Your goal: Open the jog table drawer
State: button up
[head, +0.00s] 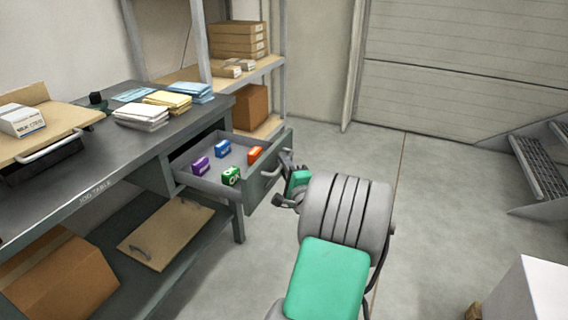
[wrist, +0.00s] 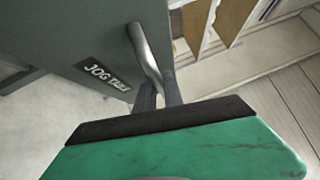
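The jog table (head: 78,200) is a dark grey bench on the left, labelled along its front edge. Its drawer (head: 253,195) is pulled well out and shows its inside. My gripper (head: 284,170) is at the drawer front. In the wrist view the metal bar handle (wrist: 146,55) runs down to my gripper's fingers (wrist: 160,98). The fingers are at the handle's lower end; their closure is partly hidden.
Paper stacks (head: 168,100) and a wooden tray (head: 45,125) lie on the tabletop. A shelf unit with cardboard boxes (head: 238,40) stands behind. Metal steps (head: 540,165) and a white box (head: 530,295) are at the right. The floor between is mostly clear.

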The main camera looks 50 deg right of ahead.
jog(key=shift+o, duration=0.6)
jog(key=v, duration=0.7)
jog(key=shift+s+a, duration=0.15)
jog(key=shift+s, duration=0.2)
